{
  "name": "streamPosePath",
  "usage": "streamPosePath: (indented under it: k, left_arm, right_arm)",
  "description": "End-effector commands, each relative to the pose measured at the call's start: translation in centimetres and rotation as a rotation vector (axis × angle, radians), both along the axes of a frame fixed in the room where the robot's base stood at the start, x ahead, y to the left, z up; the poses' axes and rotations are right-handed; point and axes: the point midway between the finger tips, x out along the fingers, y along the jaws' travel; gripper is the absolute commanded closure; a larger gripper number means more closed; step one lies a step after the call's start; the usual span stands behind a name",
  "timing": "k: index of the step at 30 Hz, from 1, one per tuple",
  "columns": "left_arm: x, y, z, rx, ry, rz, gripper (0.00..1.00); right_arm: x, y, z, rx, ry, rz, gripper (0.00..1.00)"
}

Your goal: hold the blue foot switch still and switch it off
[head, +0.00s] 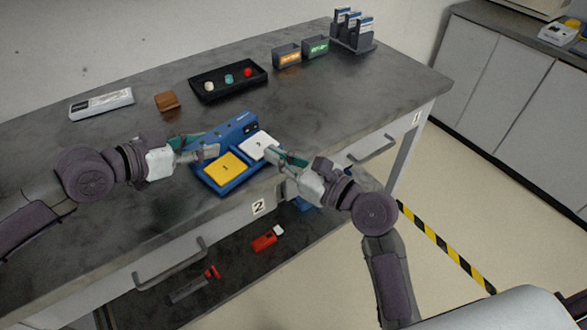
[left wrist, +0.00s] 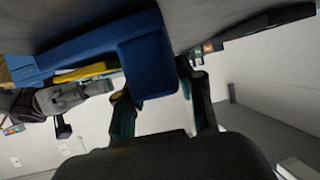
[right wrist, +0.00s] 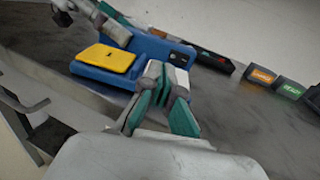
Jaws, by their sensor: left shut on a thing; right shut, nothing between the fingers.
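The blue foot switch (head: 238,126) lies near the front edge of the grey table, with a yellow pedal (head: 226,167) at its left and a white pedal (head: 258,146) at its right. My left gripper (head: 208,150) is shut on the switch's left side. The left wrist view shows its fingers (left wrist: 160,100) on either side of a blue part (left wrist: 148,60). My right gripper (head: 273,154) is shut and empty at the white pedal's right edge; I cannot tell whether it touches. In the right wrist view its fingers (right wrist: 164,70) hide most of the white pedal.
Behind the switch stand a black tray (head: 204,96) with three coloured knobs, a brown block (head: 166,101) and a pale device (head: 101,104). Two labelled bins (head: 287,58) and a rack (head: 353,43) stand farther back. Drawer handles (head: 170,264) stick out in front.

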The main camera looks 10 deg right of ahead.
Motion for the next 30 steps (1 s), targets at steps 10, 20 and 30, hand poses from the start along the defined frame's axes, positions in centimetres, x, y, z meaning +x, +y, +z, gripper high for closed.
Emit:
streamPosePath:
  k: [10, 20, 30]
  left_arm:
    - [0.2, 0.2, 0.0, 0.003, -0.003, 0.005, 1.00]
    - [0.2, 0.2, 0.0, 0.004, -0.004, 0.005, 1.00]
    - [0.2, 0.2, 0.0, 0.003, -0.003, 0.005, 0.33]
  right_arm:
    - [-4.8, -2.2, 0.0, -0.002, 0.001, -0.001, 1.00]
    - [-5.1, -2.4, 0.1, 0.000, -0.001, 0.000, 1.00]
    - [-5.1, -2.4, 0.0, -0.001, -0.001, 0.000, 1.00]
